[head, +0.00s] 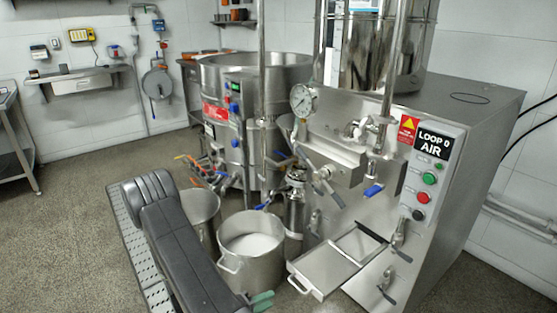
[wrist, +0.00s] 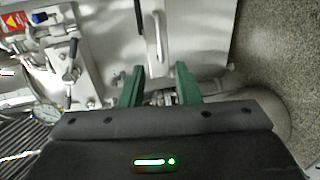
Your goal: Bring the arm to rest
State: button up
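My arm (head: 168,232) is dark grey and reaches from the left centre down to the bottom edge in the head view. My gripper (wrist: 158,76) shows two green fingers in the wrist view, spread apart with nothing held between them. In the head view one green finger (head: 262,299) shows low at the bottom edge, in front of the pot (head: 262,272) of white liquid; the rest of the gripper is hidden or cut off. The wrist view faces steel machine panels with a handle (wrist: 156,38) beyond the fingertips.
The steel mill cabinet (head: 478,150) stands on the right with a control panel (head: 428,180) and a pull-out tray (head: 325,270). A second pot (head: 200,212) is behind my arm. A large vat (head: 255,75) stands behind. Open floor (head: 75,230) lies to the left.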

aim_at(295, 286)
jog(key=b+x, duration=0.1)
jog(key=x, duration=1)
jog(key=shift+r, duration=0.15)
